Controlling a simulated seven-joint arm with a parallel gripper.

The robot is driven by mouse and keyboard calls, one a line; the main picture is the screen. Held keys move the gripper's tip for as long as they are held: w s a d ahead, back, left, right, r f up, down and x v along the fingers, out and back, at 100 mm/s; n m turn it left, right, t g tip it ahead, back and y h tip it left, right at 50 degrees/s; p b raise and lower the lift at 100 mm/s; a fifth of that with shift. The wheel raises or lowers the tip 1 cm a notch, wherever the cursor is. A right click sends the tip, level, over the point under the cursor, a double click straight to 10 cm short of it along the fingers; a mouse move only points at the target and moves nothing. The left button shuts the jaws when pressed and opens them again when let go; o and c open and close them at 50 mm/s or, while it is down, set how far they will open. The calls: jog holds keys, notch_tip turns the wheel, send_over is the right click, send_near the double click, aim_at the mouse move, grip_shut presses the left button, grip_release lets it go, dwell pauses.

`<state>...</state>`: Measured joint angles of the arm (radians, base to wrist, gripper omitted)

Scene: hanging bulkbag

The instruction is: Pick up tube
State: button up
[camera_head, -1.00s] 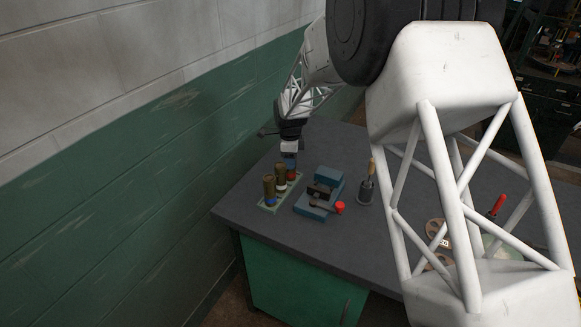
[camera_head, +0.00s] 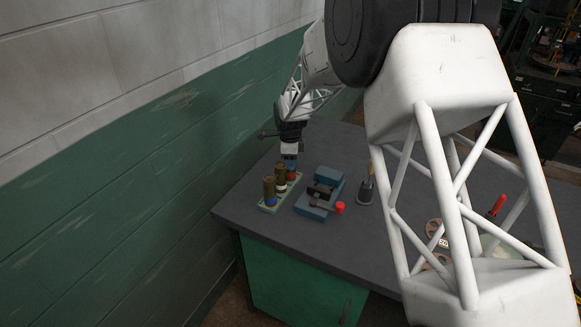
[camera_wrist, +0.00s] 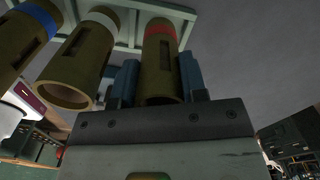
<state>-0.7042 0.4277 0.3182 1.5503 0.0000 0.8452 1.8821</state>
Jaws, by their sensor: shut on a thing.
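The tubes are olive-brown with coloured bands and stand in a row in a pale green rack (camera_head: 267,208) on the bench. The red-banded tube (camera_wrist: 160,58) is between the two blue fingers of my gripper (camera_wrist: 158,75), which is shut on it. In the head view my gripper (camera_head: 290,163) is at the far end of the rack, hiding much of that tube. The white-banded tube (camera_wrist: 82,60) is beside it, then the blue-banded tube (camera_wrist: 27,38). The held tube still appears to be at the rack.
A blue vise-like block (camera_head: 320,195) with a red-ended handle (camera_head: 340,207) stands right of the rack. A dark holder with a wooden-handled tool (camera_head: 367,187) is further right. The wall (camera_head: 150,190) runs close on the left.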

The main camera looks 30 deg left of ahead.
jog(key=shift+r, duration=0.1)
notch_tip(320, 180, up, 10)
dwell(0.8)
dwell(0.5)
jog(key=s+d, duration=0.2)
jog(key=d, duration=1.1)
jog(key=shift+s+d+f, duration=0.25)
jog(key=shift+s+d, duration=0.05)
jog(key=shift+f, duration=0.25)
jog(key=shift+f, duration=3.35)
